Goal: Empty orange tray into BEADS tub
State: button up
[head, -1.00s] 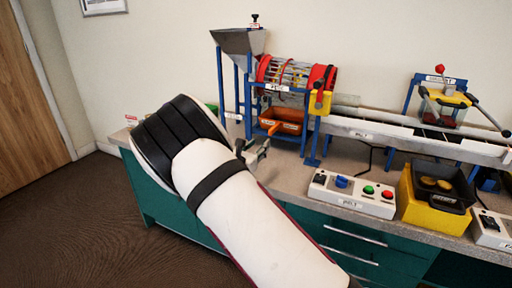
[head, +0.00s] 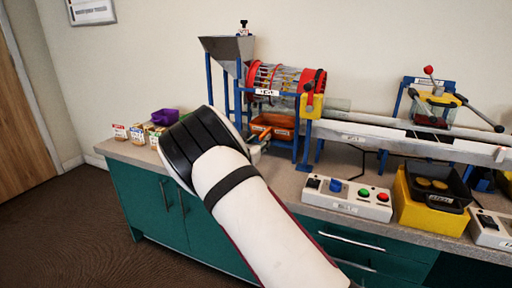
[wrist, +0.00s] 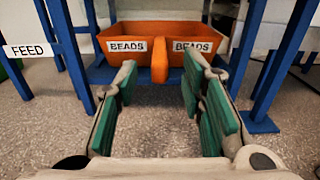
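The orange tray (head: 281,129) sits under the drum of the blue-framed machine. In the wrist view the tray (wrist: 122,31) faces me, with two BEADS labels and an orange handle (wrist: 160,62) sticking out between them. Its contents do not show. My gripper (wrist: 161,84) is open, its green-padded fingers on either side of the handle and apart from it. In the head view my arm hides most of the gripper. Several small labelled tubs (head: 137,135) stand at the bench's left end; I cannot read which is the BEADS tub.
The drum machine's blue legs (wrist: 65,50) stand close on both sides of the tray. A FEED label (wrist: 30,50) hangs at left. A purple container (head: 165,117) is behind the tubs. A control box (head: 347,197) and a yellow block with a black tray (head: 437,187) stand to the right.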

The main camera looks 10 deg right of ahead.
aim_at(263, 134)
jog(key=shift+b+x, duration=0.6)
jog(key=shift+x, duration=1.4)
grip_shut()
jog(key=shift+r+p, duration=0.35)
jog(key=shift+r, duration=0.25)
jog(key=p+v, duration=0.9)
jog(key=v, duration=1.2)
